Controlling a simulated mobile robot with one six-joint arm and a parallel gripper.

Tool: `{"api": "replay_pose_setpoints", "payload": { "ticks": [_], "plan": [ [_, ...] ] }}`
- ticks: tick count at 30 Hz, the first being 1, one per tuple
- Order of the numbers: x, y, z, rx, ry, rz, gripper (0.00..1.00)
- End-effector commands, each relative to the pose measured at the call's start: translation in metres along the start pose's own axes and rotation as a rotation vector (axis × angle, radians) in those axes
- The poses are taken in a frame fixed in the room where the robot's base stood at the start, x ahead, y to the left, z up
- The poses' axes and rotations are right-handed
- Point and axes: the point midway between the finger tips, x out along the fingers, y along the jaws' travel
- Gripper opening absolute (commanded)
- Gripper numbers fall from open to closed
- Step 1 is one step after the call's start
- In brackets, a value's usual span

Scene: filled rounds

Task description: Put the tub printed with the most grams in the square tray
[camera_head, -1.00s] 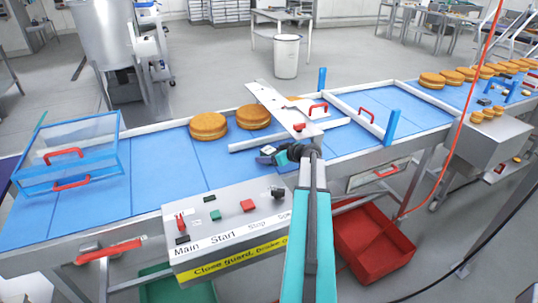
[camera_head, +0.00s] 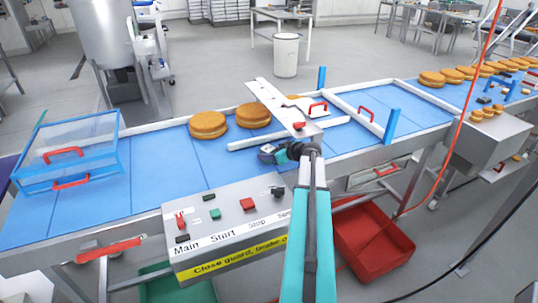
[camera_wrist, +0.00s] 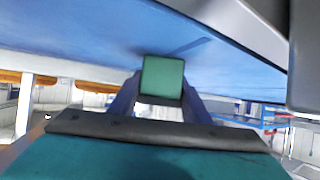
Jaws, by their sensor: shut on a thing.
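My gripper (camera_head: 268,154) is low over the blue belt, left of my dark wrist joint and near the white guide rail. In the wrist view my gripper (camera_wrist: 160,100) is shut on a small green block (camera_wrist: 162,76) with a flat, square face. Any print on the block cannot be read. I cannot make out a tub with grams printed on it or a square tray in either view.
The blue belt (camera_head: 165,165) carries filled rounds (camera_head: 208,125) behind my gripper. A white diverter arm (camera_head: 275,100) crosses it. A control box (camera_head: 230,225) stands in front. A clear guard (camera_head: 75,145) is at left, a red crate (camera_head: 370,240) below right.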

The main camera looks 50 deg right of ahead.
Motion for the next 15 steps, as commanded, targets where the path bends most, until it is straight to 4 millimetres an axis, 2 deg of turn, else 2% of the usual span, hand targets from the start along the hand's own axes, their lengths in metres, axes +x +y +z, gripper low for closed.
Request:
{"api": "replay_pose_setpoints", "payload": {
  "ticks": [11,15],
  "plan": [
    [-0.004,0.000,-0.007,-0.001,0.001,0.000,0.16],
    [-0.011,-0.001,-0.009,0.000,0.000,0.002,0.16]
  ]
}}
